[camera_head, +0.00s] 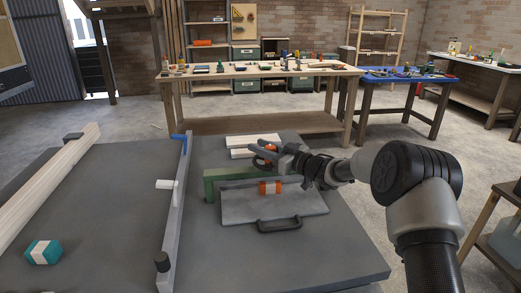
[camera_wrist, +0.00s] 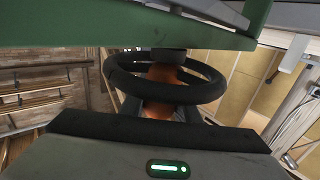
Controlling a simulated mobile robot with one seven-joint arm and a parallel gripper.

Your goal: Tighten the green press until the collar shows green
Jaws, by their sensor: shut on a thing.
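The green press (camera_head: 213,187) stands on the grey table, and its green beam (camera_wrist: 110,27) crosses the top of the wrist view. A black ring handwheel (camera_wrist: 119,83) sits against the beam, with an orange part (camera_wrist: 162,74) in its middle. I see no green on that orange part; whether it is the collar I cannot tell. My gripper (camera_head: 275,156) reaches the press from the right in the head view. In the wrist view its fingers are shut on the handwheel, and the exact contact is partly hidden.
A grey panel (camera_head: 240,207) with a black handle (camera_head: 279,225) and an orange-and-white block (camera_head: 269,188) lies before the press. Pale boards (camera_head: 252,141) lie behind. A rail with a blue lever (camera_head: 179,137), a teal block (camera_head: 43,252) and a long beam (camera_head: 45,190) are left.

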